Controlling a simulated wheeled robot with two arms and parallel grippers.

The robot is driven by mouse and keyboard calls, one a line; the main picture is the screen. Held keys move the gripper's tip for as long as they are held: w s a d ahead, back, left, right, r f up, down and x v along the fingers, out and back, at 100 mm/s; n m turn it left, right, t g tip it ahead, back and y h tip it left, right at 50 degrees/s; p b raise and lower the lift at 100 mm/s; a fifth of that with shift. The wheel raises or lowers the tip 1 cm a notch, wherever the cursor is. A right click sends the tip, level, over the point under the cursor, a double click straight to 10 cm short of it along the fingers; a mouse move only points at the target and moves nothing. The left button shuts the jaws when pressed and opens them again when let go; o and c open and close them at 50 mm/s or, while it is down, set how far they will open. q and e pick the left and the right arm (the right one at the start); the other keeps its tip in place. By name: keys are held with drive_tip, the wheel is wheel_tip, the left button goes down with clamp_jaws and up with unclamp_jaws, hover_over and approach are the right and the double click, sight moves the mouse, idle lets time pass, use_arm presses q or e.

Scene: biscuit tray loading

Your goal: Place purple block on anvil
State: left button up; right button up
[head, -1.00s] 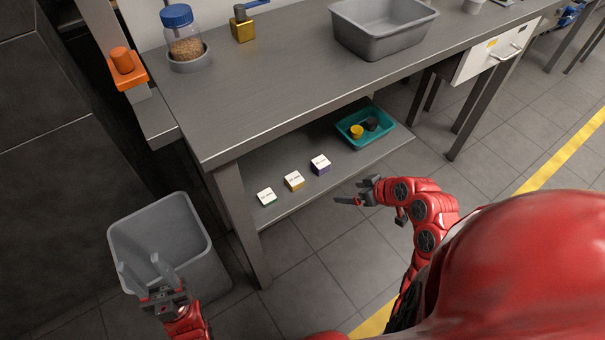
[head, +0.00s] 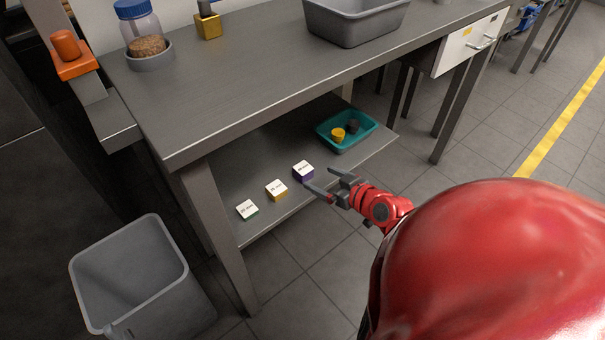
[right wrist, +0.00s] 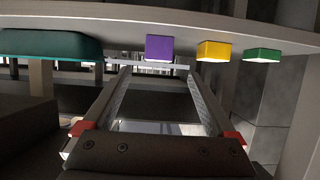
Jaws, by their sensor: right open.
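The purple block (head: 303,176) has a white labelled top and stands on the low shelf (head: 262,150) under the bench, at the right end of a row of three. In the right wrist view the purple block (right wrist: 159,48) shows ahead, beyond and between the fingertips. My right gripper (head: 320,179) is open and empty, at the shelf's front edge just right of the purple block. Its fingers (right wrist: 155,72) also show in the right wrist view. I cannot make out a clear anvil. My left gripper does not show clearly.
Beside the purple block stand a yellow block (head: 276,191) and a green block (head: 247,210). A teal tray (head: 357,141) with small items is farther right on the shelf. A grey bin (head: 130,222) stands left of the bench leg (head: 222,240). The benchtop (head: 240,85) is mostly clear.

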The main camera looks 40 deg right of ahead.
sight(306, 171)
drive_tip(key=x, duration=0.4)
drive_tip(key=shift+w+b, duration=0.1)
drive_tip(key=shift+b, duration=0.25)
drive_tip(key=b+x, duration=0.1)
drive_tip(key=x, duration=0.3)
drive_tip(key=shift+w+d+f+b, duration=0.1)
drive_tip(key=shift+w+b, duration=0.2)
drive_tip(key=shift+w+f, duration=0.1)
drive_tip(key=shift+w, duration=0.2)
drive_tip(key=shift+c, duration=0.3)
clamp_jaws()
